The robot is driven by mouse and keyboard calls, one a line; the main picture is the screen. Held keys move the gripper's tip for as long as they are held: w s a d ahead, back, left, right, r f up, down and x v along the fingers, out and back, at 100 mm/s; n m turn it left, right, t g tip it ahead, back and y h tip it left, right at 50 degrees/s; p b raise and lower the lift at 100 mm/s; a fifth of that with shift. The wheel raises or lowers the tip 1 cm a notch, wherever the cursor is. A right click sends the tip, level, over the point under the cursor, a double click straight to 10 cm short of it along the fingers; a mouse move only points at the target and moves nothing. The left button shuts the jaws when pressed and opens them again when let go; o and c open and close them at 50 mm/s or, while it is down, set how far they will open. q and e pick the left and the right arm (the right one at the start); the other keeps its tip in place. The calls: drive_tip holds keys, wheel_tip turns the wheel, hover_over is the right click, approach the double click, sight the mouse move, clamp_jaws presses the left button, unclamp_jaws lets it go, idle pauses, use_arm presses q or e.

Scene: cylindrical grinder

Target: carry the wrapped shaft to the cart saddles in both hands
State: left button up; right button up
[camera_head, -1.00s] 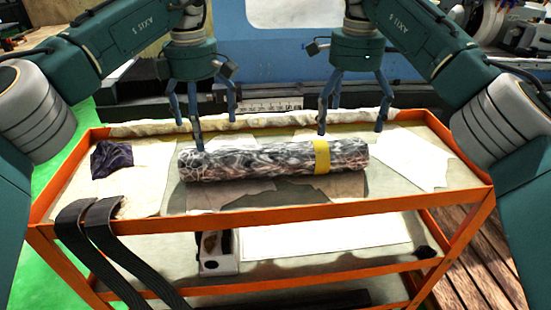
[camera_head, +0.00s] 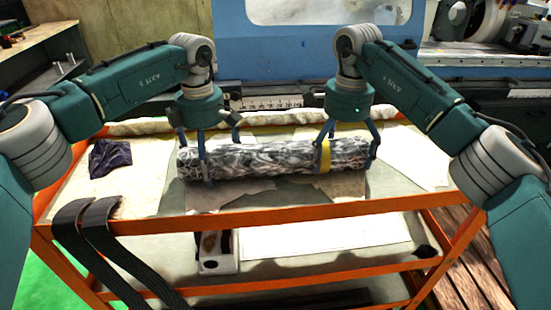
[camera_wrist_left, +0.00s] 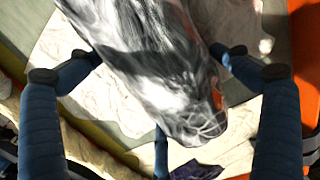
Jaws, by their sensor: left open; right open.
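The wrapped shaft (camera_head: 270,160), a cylinder in grey-white patterned wrap with a yellow band (camera_head: 323,156), lies level across the orange cart's (camera_head: 300,210) top shelf. My left gripper (camera_head: 205,160) is open, pointing down, its fingers straddling the shaft near its left end. My right gripper (camera_head: 345,158) is open, its fingers straddling the shaft around the yellow band and right end. In the left wrist view the shaft (camera_wrist_left: 160,70) fills the space between the spread blue fingers. I cannot make out the saddles; the shaft hides what is under it.
A dark purple cloth (camera_head: 110,158) and pale sheets lie on the top shelf. Black straps (camera_head: 100,225) hang over the front left edge. A rolled pale cloth (camera_head: 270,120) lies along the back edge. The blue machine (camera_head: 290,60) stands behind the cart.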

use_arm(q)
drive_tip(key=shift+c, duration=0.5)
use_arm(e)
drive_tip(key=shift+c, duration=0.5)
